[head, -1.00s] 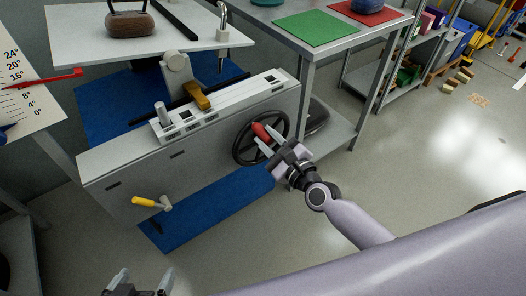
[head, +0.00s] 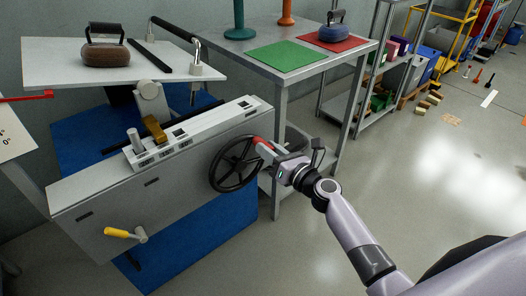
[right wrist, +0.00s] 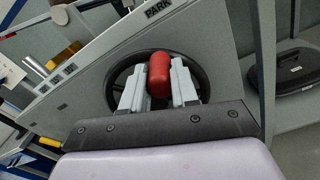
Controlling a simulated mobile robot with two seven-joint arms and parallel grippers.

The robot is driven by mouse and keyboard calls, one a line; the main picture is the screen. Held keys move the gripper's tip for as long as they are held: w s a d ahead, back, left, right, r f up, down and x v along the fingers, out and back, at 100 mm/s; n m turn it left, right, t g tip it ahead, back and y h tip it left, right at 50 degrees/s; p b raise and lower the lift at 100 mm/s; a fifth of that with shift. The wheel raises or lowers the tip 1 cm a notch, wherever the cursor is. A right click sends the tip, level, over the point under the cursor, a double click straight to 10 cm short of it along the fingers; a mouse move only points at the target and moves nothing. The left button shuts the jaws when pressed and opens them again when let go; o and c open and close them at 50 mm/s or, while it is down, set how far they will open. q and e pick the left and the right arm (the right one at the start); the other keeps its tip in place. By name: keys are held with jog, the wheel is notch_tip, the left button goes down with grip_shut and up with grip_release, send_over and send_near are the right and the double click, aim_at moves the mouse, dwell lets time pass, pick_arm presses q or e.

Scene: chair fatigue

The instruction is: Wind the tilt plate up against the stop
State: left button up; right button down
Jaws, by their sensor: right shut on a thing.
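The black handwheel (head: 214,178) is on the front of the grey machine (head: 180,190). My right gripper (head: 262,145) is shut on the wheel's red grip (head: 256,140), at the rim's upper right. The right wrist view shows the red grip (right wrist: 158,75) between both fingers, with the wheel (right wrist: 113,90) behind. The pale tilt plate (head: 60,72) stands above the machine on a grey pivot (head: 149,91) and looks nearly level. A brown weight with a black handle (head: 106,54) rests on it. The stop cannot be made out for certain. My left gripper is not in view.
A yellow-handled crank (head: 118,233) sticks out low on the machine front. A grey table (head: 288,84) with green and red mats stands close behind the wheel. A red pointer (head: 25,97) and part of a scale show at the left edge. Open floor lies to the right.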

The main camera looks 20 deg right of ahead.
jog(key=shift+w+d+f+m+p, duration=0.2)
jog(key=shift+d+f+m, duration=0.3)
jog(key=shift+f+m, duration=0.5)
jog(key=shift+w+d+f+m+p, duration=0.15)
jog(key=shift+d+f+m, duration=0.4)
jog(key=shift+m, duration=0.85)
jog(key=shift+w+d+f+m+p, duration=0.15)
jog(key=shift+d+f+m, duration=0.35)
jog(key=shift+f+m, duration=0.5)
jog(key=shift+r, duration=0.15)
jog(key=c, duration=0.9)
grip_release()
jog(key=shift+o, duration=0.2)
jog(key=shift+r, duration=0.1)
